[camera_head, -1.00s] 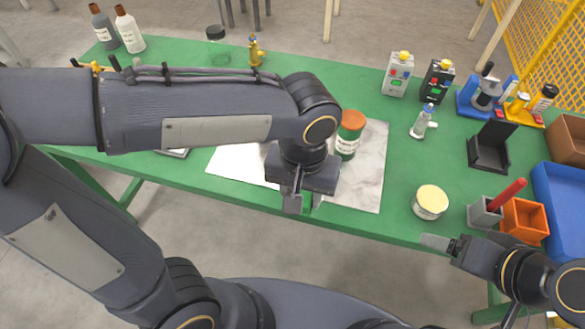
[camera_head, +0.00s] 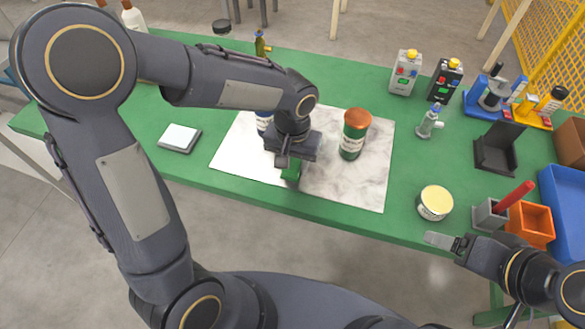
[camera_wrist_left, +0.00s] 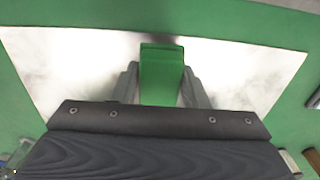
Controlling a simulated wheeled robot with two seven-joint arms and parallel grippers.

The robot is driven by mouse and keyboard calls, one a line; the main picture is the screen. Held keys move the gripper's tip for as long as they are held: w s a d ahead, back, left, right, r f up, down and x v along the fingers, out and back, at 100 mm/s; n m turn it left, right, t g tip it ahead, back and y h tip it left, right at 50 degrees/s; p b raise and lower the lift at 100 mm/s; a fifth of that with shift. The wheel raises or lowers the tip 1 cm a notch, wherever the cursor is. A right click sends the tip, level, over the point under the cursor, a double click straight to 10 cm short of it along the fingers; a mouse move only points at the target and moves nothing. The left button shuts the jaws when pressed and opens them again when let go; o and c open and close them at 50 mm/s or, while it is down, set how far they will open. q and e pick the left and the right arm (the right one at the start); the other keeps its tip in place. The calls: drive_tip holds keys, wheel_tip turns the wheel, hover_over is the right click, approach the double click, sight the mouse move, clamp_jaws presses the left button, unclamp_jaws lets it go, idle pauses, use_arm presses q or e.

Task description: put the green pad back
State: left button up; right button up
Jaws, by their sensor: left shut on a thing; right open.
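The green pad (camera_wrist_left: 161,72) is a small green block between the fingers of my left gripper (camera_wrist_left: 160,85) in the left wrist view. In the head view, the left gripper (camera_head: 291,165) is shut on the green pad (camera_head: 291,173) over the front part of the white marbled sheet (camera_head: 365,190). I cannot tell whether the pad touches the sheet. My right gripper (camera_head: 445,242) is open and empty at the table's front edge, below the cream-lidded tin.
A green jar with an orange lid (camera_head: 354,134) stands on the sheet, right of my left gripper. A blue-labelled container (camera_head: 263,122) is partly hidden behind the arm. A small scale (camera_head: 180,137) lies left. The tin (camera_head: 434,203), red-handled tool (camera_head: 516,196) and orange bin (camera_head: 531,224) stand right.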

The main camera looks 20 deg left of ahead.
sight(293, 171)
use_arm(q)
drive_tip(key=shift+w+f, duration=0.1)
drive_tip(key=shift+f, duration=1.55)
drive_tip(key=shift+f+b, duration=0.2)
drive_tip(key=shift+b, duration=0.1)
drive_tip(key=o, duration=0.9)
drive_tip(key=shift+o, duration=0.2)
